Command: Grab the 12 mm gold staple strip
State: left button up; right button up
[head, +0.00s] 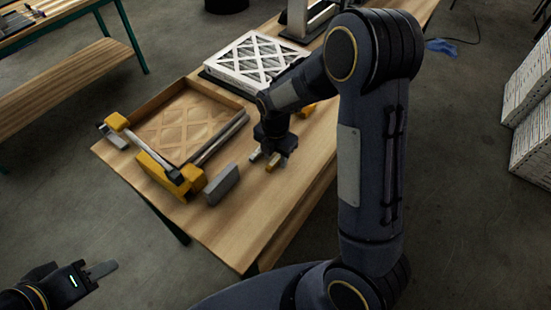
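My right gripper (272,156) points down over the wooden table, right of the wooden frame. A small gold piece (273,162) shows at its fingertips, and a small pale yellowish piece (255,156) is just left of it. I cannot tell which is the 12 mm staple strip, or whether the fingers touch either piece. My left gripper (101,270) is away from the table at the lower left, over the floor, with nothing visible in it.
A wooden frame with a lattice panel (187,124) lies on the table, with yellow-and-grey clamp parts (160,170) along its near side. A grey block (223,185) stands nearby. A white lattice filter (250,62) lies behind. A yellow object (306,110) is partly hidden behind my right arm. The table's near corner is clear.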

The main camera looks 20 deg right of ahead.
jog(key=c, duration=0.9)
grip_shut()
jog(key=shift+r, duration=0.15)
